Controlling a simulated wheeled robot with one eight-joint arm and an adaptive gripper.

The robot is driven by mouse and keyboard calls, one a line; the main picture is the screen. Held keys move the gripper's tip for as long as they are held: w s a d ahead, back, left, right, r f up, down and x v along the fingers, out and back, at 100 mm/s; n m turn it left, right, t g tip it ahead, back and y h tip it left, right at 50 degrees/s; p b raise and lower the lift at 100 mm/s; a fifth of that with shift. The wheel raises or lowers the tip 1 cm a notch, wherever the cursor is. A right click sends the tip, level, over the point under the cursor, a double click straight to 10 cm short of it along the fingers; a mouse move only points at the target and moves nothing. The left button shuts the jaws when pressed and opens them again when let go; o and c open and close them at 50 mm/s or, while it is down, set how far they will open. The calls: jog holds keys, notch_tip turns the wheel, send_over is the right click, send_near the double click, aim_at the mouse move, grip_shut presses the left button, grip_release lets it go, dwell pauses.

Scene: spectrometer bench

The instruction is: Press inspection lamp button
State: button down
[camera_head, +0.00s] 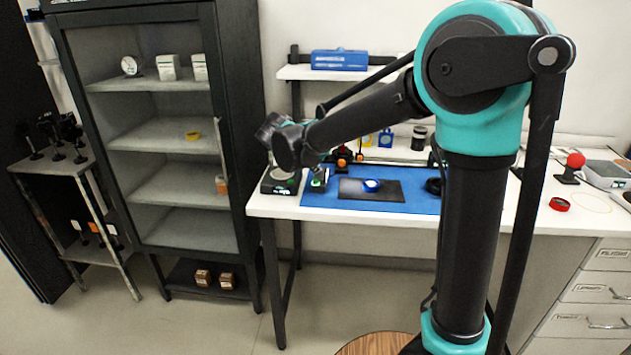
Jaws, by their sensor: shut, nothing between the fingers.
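A small dark box with a green top (318,183) stands on the left part of the blue mat (410,205). It looks like the button box, but its label is too small to read. My arm reaches left over the bench, and my gripper (313,170) is at its end, just above or beside this box. The gripper is small and partly hidden by my wrist. It is shut and empty. I cannot tell whether its tips touch the button.
A dark device with a round top (281,182) stands left of the box, close to my wrist. An open shelf cabinet (170,208) stands left. A red ball on a stand (575,160) is at right.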

aim_at(315, 182)
jog(key=shift+r, duration=2.4)
